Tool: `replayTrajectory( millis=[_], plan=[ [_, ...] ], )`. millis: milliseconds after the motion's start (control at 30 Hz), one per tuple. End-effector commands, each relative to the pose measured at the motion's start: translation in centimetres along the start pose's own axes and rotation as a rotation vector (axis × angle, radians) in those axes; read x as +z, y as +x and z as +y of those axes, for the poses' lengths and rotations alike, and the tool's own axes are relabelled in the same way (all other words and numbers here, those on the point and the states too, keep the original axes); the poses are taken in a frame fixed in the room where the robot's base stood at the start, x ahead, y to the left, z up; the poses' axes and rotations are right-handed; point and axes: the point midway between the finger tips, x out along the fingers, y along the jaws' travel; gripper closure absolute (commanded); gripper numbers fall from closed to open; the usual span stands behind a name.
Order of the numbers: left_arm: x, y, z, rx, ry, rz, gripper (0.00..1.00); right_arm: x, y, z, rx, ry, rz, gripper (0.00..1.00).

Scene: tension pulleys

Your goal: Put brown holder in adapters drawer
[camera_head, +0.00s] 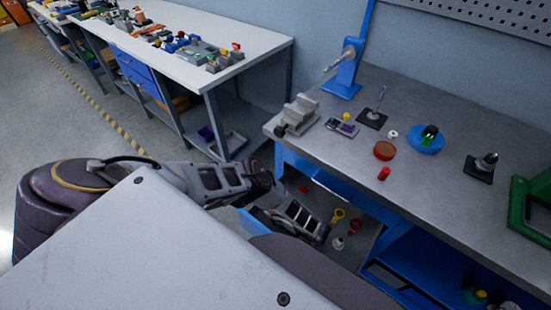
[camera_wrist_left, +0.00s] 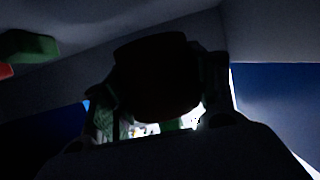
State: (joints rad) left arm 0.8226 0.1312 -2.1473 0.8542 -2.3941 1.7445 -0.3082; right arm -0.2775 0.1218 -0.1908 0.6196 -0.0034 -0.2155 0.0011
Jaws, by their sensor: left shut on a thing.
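A dark, rounded brown holder (camera_wrist_left: 158,75) sits between the fingers of my left gripper in the left wrist view. My left gripper (camera_wrist_left: 160,105) is shut on it. The view is very dark, so its details are hard to make out. In the head view my left arm comes in from the left, and the left gripper (camera_head: 316,232) is low at the open drawer (camera_head: 258,222) under the right workbench. The holder cannot be told apart there. I cannot tell whether it touches the drawer floor. My right gripper is not in view.
Near the gripper lie a yellow ring-shaped part (camera_head: 338,215), a red part (camera_head: 355,226) and a pale part (camera_head: 338,243). The grey workbench top (camera_head: 455,130) overhangs close by, carrying a vise (camera_head: 297,115) and a reddish-brown dish (camera_head: 384,150). A second workbench (camera_head: 210,30) stands behind.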

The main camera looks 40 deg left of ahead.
Motion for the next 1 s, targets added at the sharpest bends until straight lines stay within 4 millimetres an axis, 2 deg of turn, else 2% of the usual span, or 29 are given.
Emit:
replayTrajectory(
  millis=[500, 733, 1000],
  plan=[
    [3.6, 1.4, 0.0, 0.001, 0.000, 0.000, 0.72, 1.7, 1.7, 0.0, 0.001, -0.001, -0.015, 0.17],
    [3.7, 1.5, 0.0, 0.000, 0.000, 0.001, 0.72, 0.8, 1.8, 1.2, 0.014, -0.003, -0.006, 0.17],
    [3.8, 1.6, 0.0, 0.001, 0.000, 0.000, 0.72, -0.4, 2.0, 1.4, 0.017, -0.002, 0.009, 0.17]
  ],
)
